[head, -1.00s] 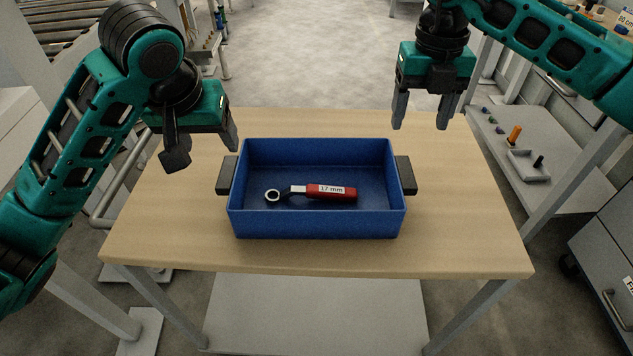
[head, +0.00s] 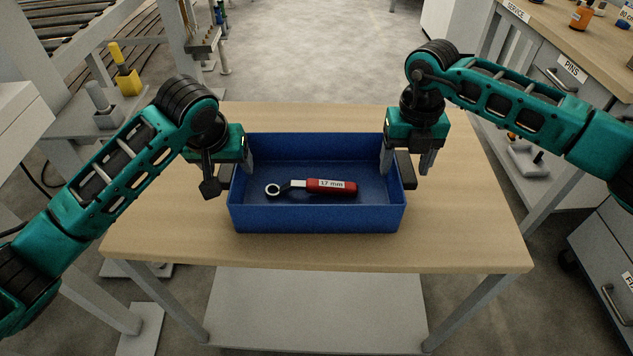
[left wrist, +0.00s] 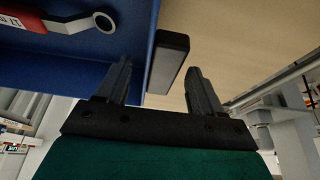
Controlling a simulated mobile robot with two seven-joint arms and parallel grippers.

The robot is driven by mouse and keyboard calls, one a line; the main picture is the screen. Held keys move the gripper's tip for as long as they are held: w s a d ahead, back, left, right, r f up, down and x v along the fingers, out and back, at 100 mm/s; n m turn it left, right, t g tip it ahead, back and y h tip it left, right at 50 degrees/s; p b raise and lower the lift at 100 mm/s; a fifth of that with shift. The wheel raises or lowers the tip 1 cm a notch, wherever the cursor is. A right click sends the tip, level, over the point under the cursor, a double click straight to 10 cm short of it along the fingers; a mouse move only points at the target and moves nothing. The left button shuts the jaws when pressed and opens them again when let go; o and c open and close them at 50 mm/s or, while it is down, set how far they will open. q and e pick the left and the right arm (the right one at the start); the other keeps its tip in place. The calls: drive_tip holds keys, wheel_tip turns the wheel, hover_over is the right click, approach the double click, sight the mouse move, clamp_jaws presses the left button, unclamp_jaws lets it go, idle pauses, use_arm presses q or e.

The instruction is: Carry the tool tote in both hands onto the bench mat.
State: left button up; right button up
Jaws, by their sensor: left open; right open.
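The blue tool tote (head: 318,218) stands on a wooden table, with a red-handled wrench labelled 17 mm (head: 330,186) lying inside. My left gripper (head: 229,178) is at the tote's left handle (head: 226,174); it is open. In the left wrist view, that dark handle (left wrist: 168,62) lies between the open fingers (left wrist: 160,84) with gaps showing, and one finger is over the tote's side. My right gripper (head: 406,166) is open at the tote's right handle (head: 405,170), one finger on the tote's inner side and one outside. No bench mat can be made out.
The wooden table (head: 160,232) is bare around the tote. A bench with drawers (head: 565,65) stands at the right, with bottles on top. A roller conveyor (head: 70,30) is at the upper left. Open floor (head: 320,50) lies behind the table.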

use_arm(q)
drive_tip(key=shift+w+f, duration=0.2)
drive_tip(key=shift+f, duration=0.3)
use_arm(e)
drive_tip(key=shift+f, duration=0.55)
use_arm(q)
drive_tip(key=shift+c, duration=0.5)
use_arm(e)
drive_tip(key=shift+c, duration=0.5)
use_arm(q)
clamp_jaws()
use_arm(e)
clamp_jaws()
use_arm(q)
drive_tip(key=shift+r, duration=0.1)
use_arm(e)
drive_tip(key=shift+r, duration=0.1)
